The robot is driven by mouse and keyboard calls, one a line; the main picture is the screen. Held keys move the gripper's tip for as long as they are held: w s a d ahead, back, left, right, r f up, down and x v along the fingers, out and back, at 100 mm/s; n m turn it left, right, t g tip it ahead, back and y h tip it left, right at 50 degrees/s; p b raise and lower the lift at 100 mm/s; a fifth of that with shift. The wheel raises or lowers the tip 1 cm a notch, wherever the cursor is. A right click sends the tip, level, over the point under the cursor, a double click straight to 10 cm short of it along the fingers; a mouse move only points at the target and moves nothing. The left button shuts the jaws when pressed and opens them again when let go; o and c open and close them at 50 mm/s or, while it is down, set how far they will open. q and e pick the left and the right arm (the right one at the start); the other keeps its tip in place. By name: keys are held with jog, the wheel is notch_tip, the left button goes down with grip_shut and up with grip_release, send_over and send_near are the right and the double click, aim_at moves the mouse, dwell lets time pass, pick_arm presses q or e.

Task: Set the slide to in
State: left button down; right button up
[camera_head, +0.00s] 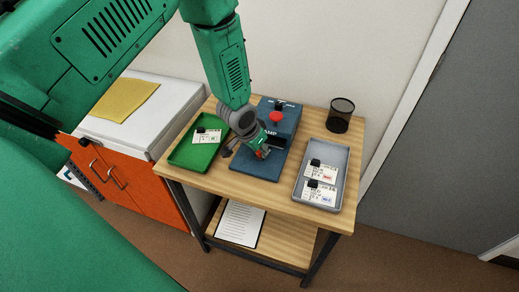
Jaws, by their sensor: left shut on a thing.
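A blue device (284,123) with a red knob (277,117) on top stands in the middle of the wooden table. White lettering shows on its front, partly covered by my gripper. A dark opening shows in the front, above a flat blue base (254,178). My left gripper (262,153) reaches down in front of the device, over the base. It is shut on a small part there, apparently the slide's grip. The fingers hide most of the slide, so I cannot tell how far in or out it is. My right gripper is not in view.
A green tray (183,156) with a labelled card stands left of the device. A grey tray (299,187) with two labelled cards stands right. A black mesh cup (340,115) is at the back right. An orange cabinet (123,178) adjoins the table on the left.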

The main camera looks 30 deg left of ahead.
pick_arm(q)
jog(key=shift+w+a+r, duration=0.35)
jog(key=shift+w, duration=0.05)
jog(key=shift+d+r, duration=0.1)
jog(key=shift+d, duration=0.1)
jog(key=c, duration=1.5)
grip_release()
jog(key=shift+d, duration=0.1)
jog(key=shift+o, duration=0.8)
jog(key=shift+s+r, duration=0.1)
jog(key=shift+s, duration=0.35)
jog(key=shift+a, duration=0.3)
jog(key=v, duration=1.1)
jog(key=shift+s+r, duration=0.25)
jog(key=shift+r, duration=0.05)
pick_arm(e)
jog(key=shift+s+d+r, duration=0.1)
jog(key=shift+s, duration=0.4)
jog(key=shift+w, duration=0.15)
